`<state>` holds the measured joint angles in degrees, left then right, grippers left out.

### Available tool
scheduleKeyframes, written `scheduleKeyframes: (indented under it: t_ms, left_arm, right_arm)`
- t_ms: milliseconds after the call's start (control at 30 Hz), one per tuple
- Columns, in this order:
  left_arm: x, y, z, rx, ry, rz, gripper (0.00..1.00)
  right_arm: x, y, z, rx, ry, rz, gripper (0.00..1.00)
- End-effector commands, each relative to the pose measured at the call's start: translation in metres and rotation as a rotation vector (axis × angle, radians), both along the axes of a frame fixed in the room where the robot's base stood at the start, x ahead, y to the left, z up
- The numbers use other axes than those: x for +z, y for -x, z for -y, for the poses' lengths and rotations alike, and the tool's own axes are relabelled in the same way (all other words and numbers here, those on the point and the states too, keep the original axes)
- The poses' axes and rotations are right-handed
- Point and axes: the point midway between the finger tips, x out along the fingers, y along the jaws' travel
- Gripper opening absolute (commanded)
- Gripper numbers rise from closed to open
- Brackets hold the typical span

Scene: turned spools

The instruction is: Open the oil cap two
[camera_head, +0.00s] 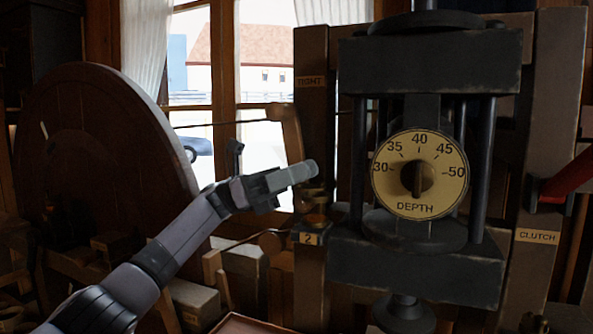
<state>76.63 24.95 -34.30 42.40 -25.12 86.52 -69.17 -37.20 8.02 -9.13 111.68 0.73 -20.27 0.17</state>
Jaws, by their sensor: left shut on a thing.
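Oil cap two (314,222) is a small brass cup with a lid-like upper part, on the dark post left of the depth dial. A yellow label "2" (311,239) sits just below it. I cannot tell how far the lid is raised. My right gripper is not in view.
The dial marked "DEPTH" (419,174) stands right of the cap in a dark machine frame (415,268). A red lever (571,176) is near the "CLUTCH" label (536,237). A large wooden wheel (100,140) stands at left. Wooden blocks (193,300) lie below my arm.

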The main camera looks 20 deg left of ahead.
Motion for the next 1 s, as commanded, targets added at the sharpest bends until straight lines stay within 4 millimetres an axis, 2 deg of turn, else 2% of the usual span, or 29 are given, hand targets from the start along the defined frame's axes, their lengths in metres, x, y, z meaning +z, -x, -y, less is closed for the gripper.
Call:
scheduleKeyframes:
  t_ms: [600, 633, 667, 700, 1000]
  left_arm:
    - [0.0021, -0.0005, 0.0002, -0.019, 0.003, 0.003, 0.0]
    - [0.0021, -0.0005, 0.0002, -0.019, 0.003, 0.003, 0.25]
    - [0.0021, -0.0005, 0.0002, -0.019, 0.003, 0.003, 0.35]
    - [0.002, -0.0005, 0.0002, -0.019, 0.002, 0.003, 0.4]
    - [0.0003, -0.0006, 0.0, -0.019, 0.001, 0.001, 0.4]
  right_arm:
    - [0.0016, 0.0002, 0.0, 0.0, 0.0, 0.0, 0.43]
    - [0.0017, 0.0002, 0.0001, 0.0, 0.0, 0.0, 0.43]
    - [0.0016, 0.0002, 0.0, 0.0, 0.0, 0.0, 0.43]
    - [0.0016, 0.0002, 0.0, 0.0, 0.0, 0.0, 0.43]
    - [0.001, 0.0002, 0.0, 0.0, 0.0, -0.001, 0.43]
